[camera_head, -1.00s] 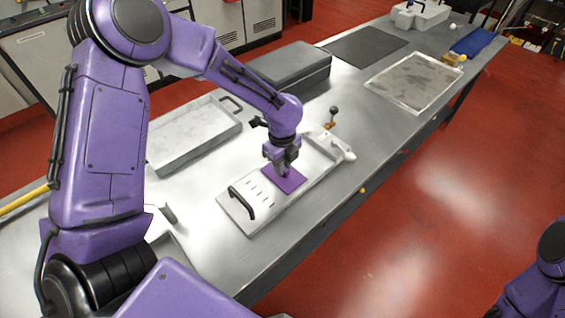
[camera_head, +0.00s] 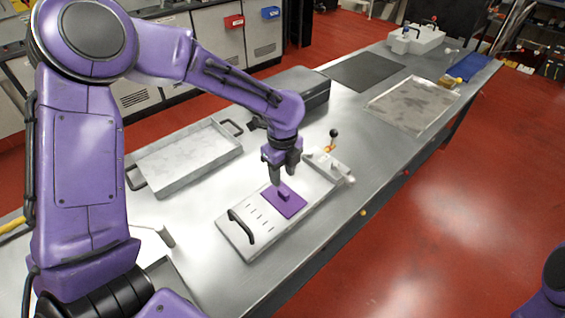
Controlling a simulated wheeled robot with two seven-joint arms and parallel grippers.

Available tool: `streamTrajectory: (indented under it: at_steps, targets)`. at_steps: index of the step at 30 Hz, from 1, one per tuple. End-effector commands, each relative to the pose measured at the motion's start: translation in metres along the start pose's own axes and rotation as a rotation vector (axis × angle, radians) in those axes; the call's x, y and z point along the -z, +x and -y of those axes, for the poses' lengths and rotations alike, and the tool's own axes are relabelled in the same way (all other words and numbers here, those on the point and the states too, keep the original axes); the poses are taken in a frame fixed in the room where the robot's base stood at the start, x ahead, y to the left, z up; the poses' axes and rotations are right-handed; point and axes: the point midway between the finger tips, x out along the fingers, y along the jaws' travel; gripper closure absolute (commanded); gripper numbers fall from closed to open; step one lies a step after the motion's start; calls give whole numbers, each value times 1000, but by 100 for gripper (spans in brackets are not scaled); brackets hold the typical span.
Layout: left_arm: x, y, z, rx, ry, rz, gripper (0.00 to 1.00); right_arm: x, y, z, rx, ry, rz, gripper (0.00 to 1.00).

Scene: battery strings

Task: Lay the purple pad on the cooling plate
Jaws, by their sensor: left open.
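The purple pad (camera_head: 288,206) is a flat square with a small raised block on top. It lies flat on the white cooling plate (camera_head: 240,236), around its middle. The plate has a row of slots, a black handle at its near left end and a white fixture with a black-knobbed lever at its far end. My left gripper (camera_head: 278,180) is open and empty, pointing down just above the pad's raised block. It looks apart from the pad. My right gripper is not in view; only a bit of purple arm shows at the lower right edge.
A marble-like tray (camera_head: 190,163) with black handles stands left of the plate. A grey box (camera_head: 300,88) is behind it. A dark mat (camera_head: 366,71) and a framed grey sheet (camera_head: 412,104) lie farther along the metal table. The table strip right of the plate is narrow.

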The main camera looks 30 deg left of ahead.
Motion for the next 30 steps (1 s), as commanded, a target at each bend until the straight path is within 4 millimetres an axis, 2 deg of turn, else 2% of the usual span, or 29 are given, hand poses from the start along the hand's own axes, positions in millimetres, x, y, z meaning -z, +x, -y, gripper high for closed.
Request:
streamTrajectory:
  at_steps: [3, 9, 30]
  targets:
    - [0, -28, 1, 5, -1, 0, 56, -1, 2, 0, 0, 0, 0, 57]
    - [0, -52, 0, 1, -1, 0, 56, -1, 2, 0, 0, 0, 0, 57]
    - [0, -54, 0, -1, -1, 0, 56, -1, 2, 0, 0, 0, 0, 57]
